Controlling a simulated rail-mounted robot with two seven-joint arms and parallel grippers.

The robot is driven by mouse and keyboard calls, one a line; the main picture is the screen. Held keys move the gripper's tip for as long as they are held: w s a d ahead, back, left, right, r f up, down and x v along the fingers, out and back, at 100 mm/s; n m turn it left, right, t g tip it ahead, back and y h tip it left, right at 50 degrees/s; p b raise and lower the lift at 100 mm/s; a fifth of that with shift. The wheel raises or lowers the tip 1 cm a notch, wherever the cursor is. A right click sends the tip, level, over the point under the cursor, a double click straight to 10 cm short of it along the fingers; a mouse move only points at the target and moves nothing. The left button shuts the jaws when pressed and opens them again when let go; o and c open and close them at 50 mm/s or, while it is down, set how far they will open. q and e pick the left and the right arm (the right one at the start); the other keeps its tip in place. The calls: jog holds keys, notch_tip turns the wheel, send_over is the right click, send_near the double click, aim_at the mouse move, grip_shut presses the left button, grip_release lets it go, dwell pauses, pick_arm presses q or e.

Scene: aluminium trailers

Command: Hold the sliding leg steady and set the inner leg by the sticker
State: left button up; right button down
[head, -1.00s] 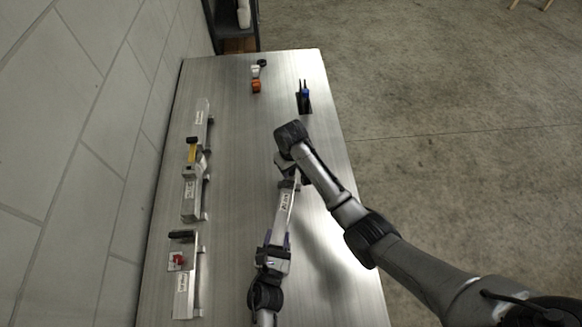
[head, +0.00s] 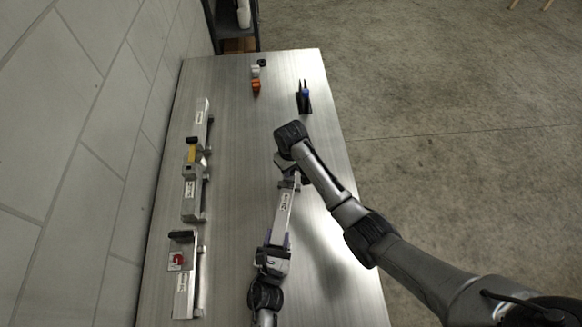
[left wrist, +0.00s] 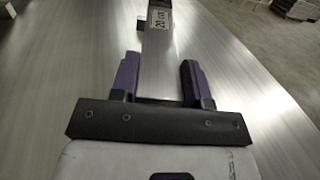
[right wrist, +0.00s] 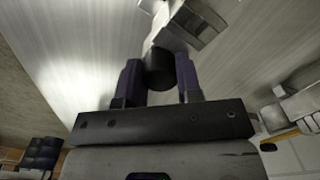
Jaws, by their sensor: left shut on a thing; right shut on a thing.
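A slim metal leg (head: 281,217) lies lengthwise over the table, with a white sticker (head: 285,206) that reads about "20 cm" in the left wrist view (left wrist: 160,18). My left gripper (head: 274,246) is shut on its near part, one purple finger on each side (left wrist: 161,70). My right gripper (head: 289,170) is at the leg's far end. In the right wrist view its fingers are shut on a round black knob (right wrist: 158,72), with metal leg parts (right wrist: 190,28) just beyond. My right arm hides that end in the head view. I cannot tell where the sliding and inner legs meet.
Along the left edge by the wall lie metal leg parts (head: 201,118) (head: 193,200) (head: 184,296), a yellow piece (head: 191,154) and a red piece (head: 177,261). An orange and white item (head: 256,86) and a blue-black holder (head: 304,99) stand at the back.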

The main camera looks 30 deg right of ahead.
jog(key=w+d, duration=0.6)
jog(key=w, duration=0.1)
jog(key=shift+w+d, duration=0.25)
jog(key=shift+w, duration=0.05)
jog(key=c, duration=1.1)
grip_release()
jog(key=shift+o, duration=0.2)
notch_tip(320, 180, up, 12)
pick_arm(q)
jog(key=o, duration=1.1)
jog(key=shift+o, duration=0.2)
jog(key=shift+s+a, duration=0.1)
